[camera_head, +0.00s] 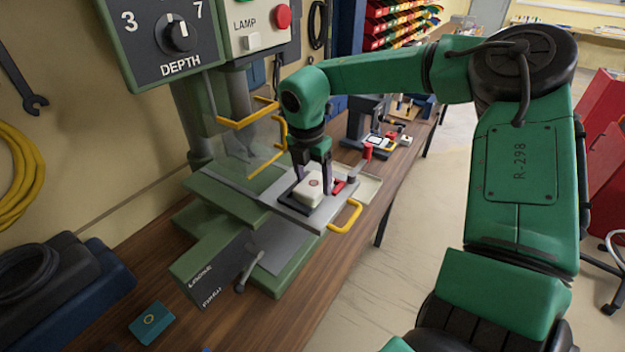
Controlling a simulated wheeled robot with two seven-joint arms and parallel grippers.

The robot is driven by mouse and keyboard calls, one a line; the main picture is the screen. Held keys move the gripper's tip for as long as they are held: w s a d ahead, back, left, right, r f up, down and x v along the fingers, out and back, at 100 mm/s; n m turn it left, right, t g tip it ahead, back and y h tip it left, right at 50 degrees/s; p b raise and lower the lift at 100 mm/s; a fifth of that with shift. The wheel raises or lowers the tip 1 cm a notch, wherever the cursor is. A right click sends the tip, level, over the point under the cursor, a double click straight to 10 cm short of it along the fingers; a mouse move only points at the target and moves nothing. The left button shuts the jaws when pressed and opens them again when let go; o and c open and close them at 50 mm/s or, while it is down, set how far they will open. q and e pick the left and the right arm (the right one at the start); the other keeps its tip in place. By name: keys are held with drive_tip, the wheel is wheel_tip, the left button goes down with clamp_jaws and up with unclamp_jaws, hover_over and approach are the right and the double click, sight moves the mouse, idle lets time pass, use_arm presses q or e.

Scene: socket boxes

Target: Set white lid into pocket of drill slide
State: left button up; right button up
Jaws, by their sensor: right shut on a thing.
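The gripper points down and is shut on the lid. The drill slide (325,214) is a grey metal plate with a yellow handle (346,217), directly under the lid. The lid is at or just above the slide; I cannot tell whether it touches. The pocket is hidden by the lid and the fingers. My left gripper is not in view.
The green drill press (220,190) has a clear guard with yellow edges (250,150) just left of my right gripper. A teal box (152,320) lies on the wooden bench at the front left.

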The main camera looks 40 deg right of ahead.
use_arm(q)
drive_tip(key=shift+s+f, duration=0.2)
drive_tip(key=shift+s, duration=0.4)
use_arm(e)
drive_tip(key=o, duration=1.3)
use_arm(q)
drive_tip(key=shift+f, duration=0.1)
use_arm(e)
drive_tip(key=shift+a+r, duration=0.1)
drive_tip(key=shift+r, duration=0.2)
use_arm(q)
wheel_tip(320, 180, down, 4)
drive_tip(key=b, duration=0.3)
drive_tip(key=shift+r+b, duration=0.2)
drive_tip(key=shift+b, duration=0.15)
use_arm(e)
wheel_tip(320, 180, up, 14)
drive_tip(key=a, duration=0.2)
drive_tip(key=shift+s+f, duration=0.15)
drive_tip(key=shift+s, duration=0.15)
